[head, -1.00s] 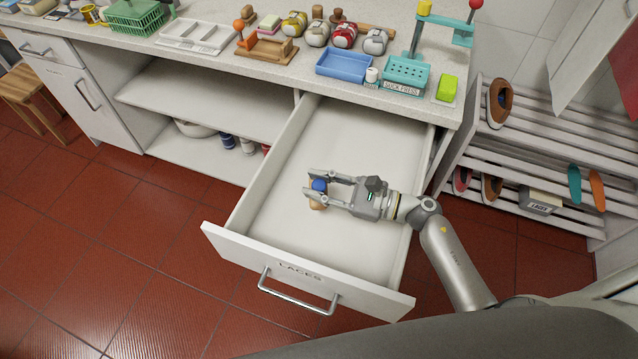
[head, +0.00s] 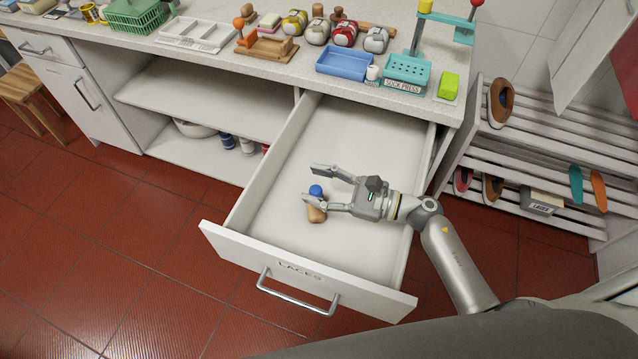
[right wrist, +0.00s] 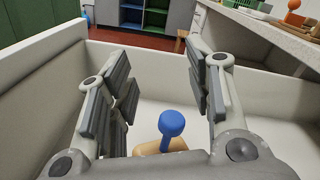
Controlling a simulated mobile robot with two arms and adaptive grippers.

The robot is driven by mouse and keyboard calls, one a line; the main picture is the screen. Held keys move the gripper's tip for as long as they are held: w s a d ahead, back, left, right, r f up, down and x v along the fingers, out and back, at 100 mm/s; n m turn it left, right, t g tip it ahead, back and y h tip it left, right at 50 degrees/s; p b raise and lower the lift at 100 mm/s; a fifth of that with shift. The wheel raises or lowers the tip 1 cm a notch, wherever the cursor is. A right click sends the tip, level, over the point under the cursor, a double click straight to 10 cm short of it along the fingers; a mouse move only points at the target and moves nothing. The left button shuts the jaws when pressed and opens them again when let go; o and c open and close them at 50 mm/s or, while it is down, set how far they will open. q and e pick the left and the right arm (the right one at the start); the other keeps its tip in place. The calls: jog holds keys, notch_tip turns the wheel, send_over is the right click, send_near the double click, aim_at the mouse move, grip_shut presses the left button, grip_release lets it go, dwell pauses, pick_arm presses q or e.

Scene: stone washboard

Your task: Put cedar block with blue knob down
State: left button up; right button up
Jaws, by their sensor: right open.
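The cedar block with the blue knob (head: 317,212) stands on the floor of the open drawer (head: 362,136), its blue knob (head: 316,190) on top. My right gripper (head: 309,184) is open inside the drawer, with its fingers apart near the knob; one finger passes in front of the block in the head view. In the right wrist view the blue knob (right wrist: 171,123) shows between the open fingers, with the tan block (right wrist: 160,147) below it, partly hidden by my gripper. My left gripper is not in view.
A slatted shoe rack (head: 560,140) stands at right. The drawer floor around the block is clear.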

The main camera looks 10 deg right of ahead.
jog(key=v, duration=0.7)
jog(key=shift+d+r+b, duration=0.25)
jog(key=shift+r+b, duration=0.2)
jog(key=shift+s, duration=0.1)
